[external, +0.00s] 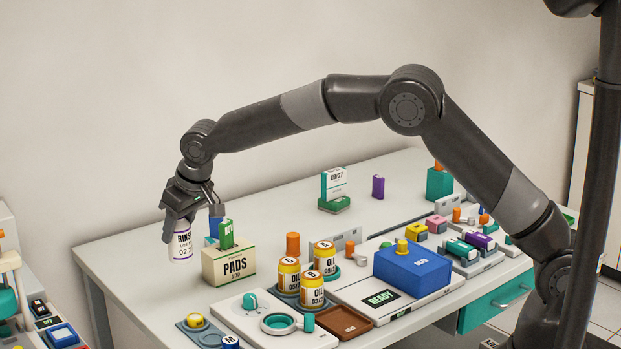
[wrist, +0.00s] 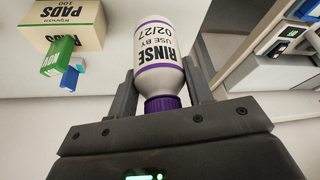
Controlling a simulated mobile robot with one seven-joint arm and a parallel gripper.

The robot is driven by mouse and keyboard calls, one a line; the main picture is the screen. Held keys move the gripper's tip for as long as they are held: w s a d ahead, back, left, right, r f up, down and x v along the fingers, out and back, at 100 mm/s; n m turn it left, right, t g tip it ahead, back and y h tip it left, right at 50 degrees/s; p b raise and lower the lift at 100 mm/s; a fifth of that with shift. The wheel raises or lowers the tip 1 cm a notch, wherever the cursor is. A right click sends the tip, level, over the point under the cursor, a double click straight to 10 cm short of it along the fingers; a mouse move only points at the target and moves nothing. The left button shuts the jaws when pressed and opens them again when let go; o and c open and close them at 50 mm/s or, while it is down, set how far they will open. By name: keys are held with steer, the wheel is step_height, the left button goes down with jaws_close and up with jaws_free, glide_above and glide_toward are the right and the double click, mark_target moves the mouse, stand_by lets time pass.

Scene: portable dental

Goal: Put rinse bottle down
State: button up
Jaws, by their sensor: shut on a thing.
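The rinse bottle (external: 182,243) is white with purple bands and a label reading RINSE, USE BY 02/27. My gripper (external: 189,212) is shut on it near its top and points down. In the external view the bottle hangs roughly upright at the left end of the table, left of the PADS box (external: 228,266); I cannot tell whether its base touches the tabletop (external: 130,262). In the wrist view the bottle (wrist: 160,50) sits between the two fingers of my gripper (wrist: 158,88), with its purple cap (wrist: 162,103) toward the palm.
Green and blue pieces (external: 226,233) stand by the PADS box, close to my gripper. Several OIL bottles (external: 289,274) stand in a holder to the right. The tabletop's left end is bare. A separate station (external: 45,325) stands across a gap at the lower left.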

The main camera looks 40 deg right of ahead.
step_height(320, 180, up, 6)
steer(key=shift+r, duration=0.15)
steer(key=w+d+m, duration=0.2)
steer(key=w+d, duration=0.1)
steer(key=d, duration=1.4)
steer(key=w+d+m, duration=0.1)
steer(key=w+d, duration=0.2)
steer(key=d, duration=1.4)
steer(key=s+d+m+h, duration=0.1)
steer(key=s+d, duration=0.5)
steer(key=d, duration=0.5)
steer(key=s+d+m+h, duration=0.1)
steer(key=s+d, duration=0.4)
steer(key=d, duration=0.7)
steer(key=s+d+m, duration=0.2)
steer(key=s+d, duration=0.4)
steer(key=d, duration=0.5)
steer(key=shift+n, duration=0.3)
steer(key=shift+w+a+f, duration=1.35)
steer(key=shift+w+f, duration=0.15)
steer(key=shift+f, duration=1.25)
steer(key=shift+w+a+f, duration=1.3)
steer(key=shift+w+f, duration=0.25)
steer(key=shift+f, duration=1.2)
steer(key=shift+w+a+f, duration=1.35)
steer(key=shift+w+f, duration=0.15)
steer(key=shift+f, duration=1.25)
steer(key=shift+f, duration=0.1)
